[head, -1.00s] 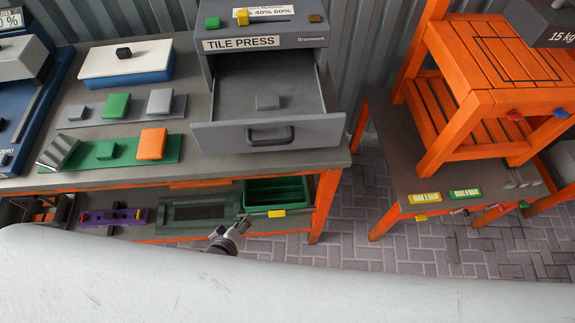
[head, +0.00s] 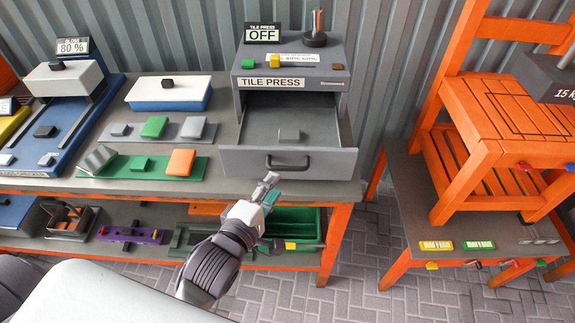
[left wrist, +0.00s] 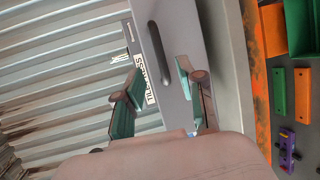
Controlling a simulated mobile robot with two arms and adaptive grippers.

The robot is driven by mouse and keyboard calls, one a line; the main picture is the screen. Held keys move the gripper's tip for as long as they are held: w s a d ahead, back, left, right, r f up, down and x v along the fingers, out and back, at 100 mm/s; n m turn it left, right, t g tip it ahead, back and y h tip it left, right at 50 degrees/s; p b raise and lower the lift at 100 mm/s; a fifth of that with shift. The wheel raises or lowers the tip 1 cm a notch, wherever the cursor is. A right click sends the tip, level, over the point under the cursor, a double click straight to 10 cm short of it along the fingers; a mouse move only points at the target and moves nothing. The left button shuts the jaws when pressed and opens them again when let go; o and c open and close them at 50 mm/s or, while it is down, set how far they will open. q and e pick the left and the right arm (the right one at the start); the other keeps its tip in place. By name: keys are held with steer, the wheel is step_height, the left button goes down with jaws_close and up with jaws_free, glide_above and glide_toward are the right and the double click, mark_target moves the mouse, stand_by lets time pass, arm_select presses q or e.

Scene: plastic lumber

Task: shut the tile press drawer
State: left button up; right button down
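The grey tile press (head: 290,66) stands on the workbench, its drawer (head: 290,160) pulled out toward me. My right gripper is not in view.
Green and grey sample trays (head: 143,166) lie left of the drawer on the bench. A green bin (head: 293,222) sits on the shelf below. An orange stand (head: 470,150) is at the right. A paved floor gap separates the tables.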

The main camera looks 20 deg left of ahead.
mark_target(287, 167)
arm_select(q)
steer(key=p+x, duration=0.1)
steer(key=x, duration=0.7)
steer(key=shift+w, duration=0.1)
jaws_close()
